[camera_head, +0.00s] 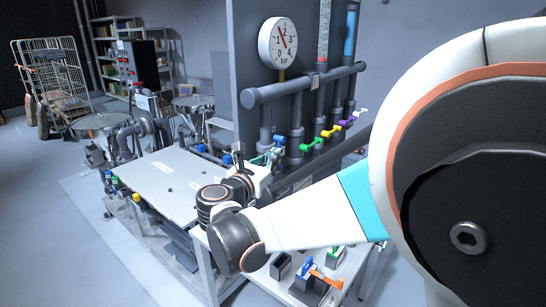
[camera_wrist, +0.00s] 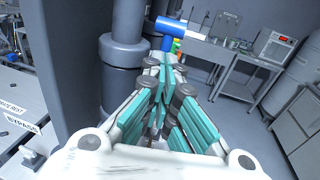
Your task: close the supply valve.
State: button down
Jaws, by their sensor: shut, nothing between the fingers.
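My gripper (camera_wrist: 163,68) has teal-padded fingers, which are shut and empty in the wrist view. A blue valve handle (camera_wrist: 170,27) sits just beyond the fingertips, beside a thick grey pipe (camera_wrist: 124,55); I cannot tell whether they touch it. In the head view my gripper (camera_head: 268,160) is by the lower pipes of the grey panel, partly hidden by my arm. Green (camera_head: 306,146), yellow (camera_head: 330,131) and purple (camera_head: 348,121) valve handles line the pipes to its right. I cannot tell which handle is the supply valve.
A pressure gauge (camera_head: 278,43) is above the horizontal pipe (camera_head: 300,85). A flat table (camera_head: 165,190) stands at the left. A lower bench (camera_head: 335,262) holds blue and orange handles. Open floor (camera_wrist: 235,125) and a steel bench (camera_wrist: 225,58) lie to the right.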

jog(key=shift+w+d+r+g+y+p, duration=0.25)
jog(key=shift+g+p, duration=0.35)
jog(key=shift+p, duration=0.3)
jog(key=g+y+p, duration=0.1)
jog(key=p, duration=0.1)
jog(key=w+d+r+g+y+p, duration=0.1)
jog(key=g+p, duration=0.1)
jog(key=w+m+g+y+p, duration=0.1)
jog(key=p, duration=0.1)
jog(key=shift+d+r+g, duration=0.2)
jog(key=shift+d+g, duration=0.05)
jog(key=shift+g, duration=0.05)
jog(key=shift+w+d+f, duration=0.3)
jog(key=shift+w+d, duration=0.15)
jog(key=shift+w, duration=0.1)
jog(key=shift+w+d+f, duration=0.2)
jog(key=shift+w+d, duration=0.15)
jog(key=shift+w, duration=0.2)
jog(key=shift+y, duration=0.25)
